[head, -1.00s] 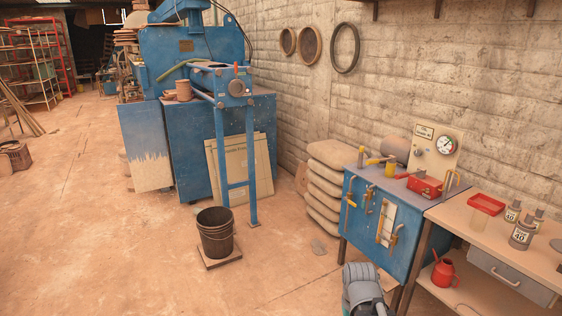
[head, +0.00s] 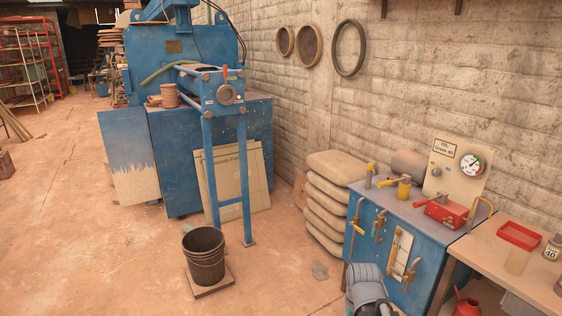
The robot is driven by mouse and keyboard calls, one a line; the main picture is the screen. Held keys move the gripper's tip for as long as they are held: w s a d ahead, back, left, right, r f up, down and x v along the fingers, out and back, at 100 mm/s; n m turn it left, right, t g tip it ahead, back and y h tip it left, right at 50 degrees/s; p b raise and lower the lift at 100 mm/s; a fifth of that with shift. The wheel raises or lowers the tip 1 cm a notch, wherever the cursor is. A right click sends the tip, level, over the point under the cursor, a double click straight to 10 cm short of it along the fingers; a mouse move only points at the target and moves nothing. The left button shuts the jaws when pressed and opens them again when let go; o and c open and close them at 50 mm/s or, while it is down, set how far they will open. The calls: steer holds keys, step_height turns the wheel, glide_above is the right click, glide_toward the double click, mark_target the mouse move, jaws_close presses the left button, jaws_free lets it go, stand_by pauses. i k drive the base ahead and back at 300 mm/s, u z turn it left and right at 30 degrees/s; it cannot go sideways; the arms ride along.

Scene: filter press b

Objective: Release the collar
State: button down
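The blue filter press (head: 185,60) stands at the back left against the wall. At its near end is a blue frame on two legs, with a round grey fitting (head: 227,95) on its face that may be the collar. A small red-tipped lever (head: 225,71) stands on top of that frame. I cannot make out how the collar is fastened. Part of my own grey arm (head: 368,290) shows at the bottom edge. My gripper's fingers cannot be seen.
A black bucket (head: 204,256) stands on a board below the frame. Stacked sacks (head: 330,205) lie by the wall. The floor at left is open.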

mark_target(220, 90)
steer(key=u, duration=0.05)
steer(key=i, duration=1.8)
steer(key=u, duration=0.3)
steer(key=i, duration=2)
steer(key=u, duration=0.2)
